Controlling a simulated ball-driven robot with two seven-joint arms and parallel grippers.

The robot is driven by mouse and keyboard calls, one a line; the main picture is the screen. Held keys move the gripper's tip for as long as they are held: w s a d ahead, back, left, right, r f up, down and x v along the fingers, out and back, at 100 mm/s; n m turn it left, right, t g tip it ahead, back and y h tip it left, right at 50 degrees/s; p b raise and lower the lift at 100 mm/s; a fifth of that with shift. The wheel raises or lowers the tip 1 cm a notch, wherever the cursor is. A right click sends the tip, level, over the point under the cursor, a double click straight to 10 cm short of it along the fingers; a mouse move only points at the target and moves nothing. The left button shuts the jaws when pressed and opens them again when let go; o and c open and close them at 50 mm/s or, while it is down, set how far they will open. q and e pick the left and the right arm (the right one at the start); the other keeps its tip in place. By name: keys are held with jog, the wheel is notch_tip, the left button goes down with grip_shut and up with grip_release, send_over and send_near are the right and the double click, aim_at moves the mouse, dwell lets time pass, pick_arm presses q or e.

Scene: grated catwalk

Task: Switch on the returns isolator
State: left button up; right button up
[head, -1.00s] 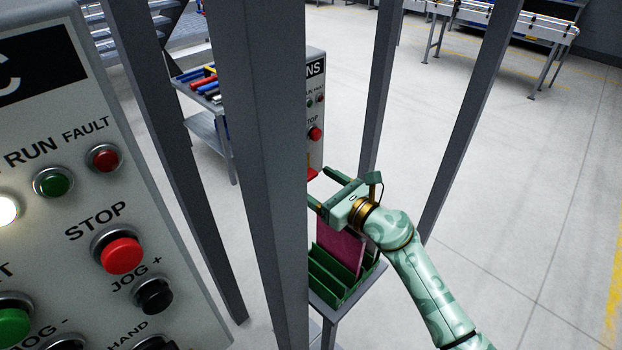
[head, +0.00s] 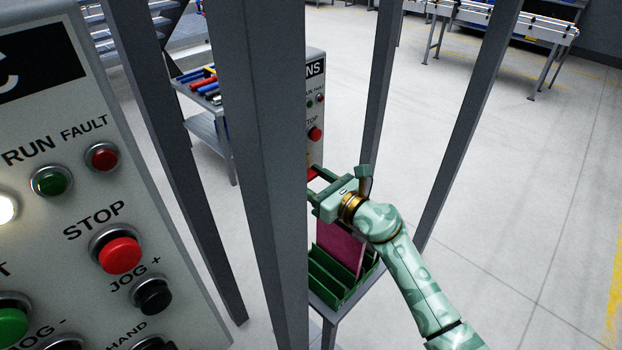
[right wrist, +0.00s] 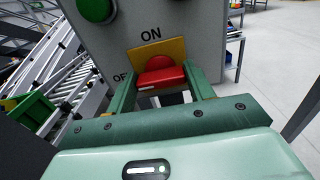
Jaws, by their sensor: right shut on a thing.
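The returns isolator has a red rotary handle (right wrist: 161,78) on a yellow plate (right wrist: 178,49), with ON printed above and OFF at the left, partly hidden by a finger. My right gripper (right wrist: 158,88) has one finger on each side of the handle and is shut on it. The handle lies roughly level across the wrist picture; its exact angle is hard to tell. In the head view my right gripper (head: 318,186) reaches the lower part of the returns panel (head: 315,90), and a grey post hides much of the panel. My left gripper is not in view.
A grey post (head: 262,150) stands between me and the returns panel; other posts rise on both sides. A nearer control panel (head: 70,190) fills the left. A green rack (head: 330,280) with a magenta item (head: 340,247) stands below my right arm. Open floor lies right.

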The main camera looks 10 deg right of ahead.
jog(key=m+p, duration=0.2)
jog(key=m, duration=0.2)
jog(key=shift+d+r+p, duration=0.1)
jog(key=shift+p, duration=0.2)
jog(key=m+p, duration=0.2)
jog(key=m, duration=0.2)
jog(key=shift+w+d, duration=0.1)
jog(key=m+p, duration=0.1)
jog(key=m, duration=0.4)
jog(key=shift+p, duration=0.3)
jog(key=shift+f+m+p, duration=0.15)
jog(key=shift+m+p, duration=0.25)
jog(key=shift+m, duration=0.75)
jog(key=shift+f+m+p, duration=0.15)
jog(key=shift+m+p, duration=0.2)
jog(key=shift+m, duration=0.8)
jog(key=o, duration=1)
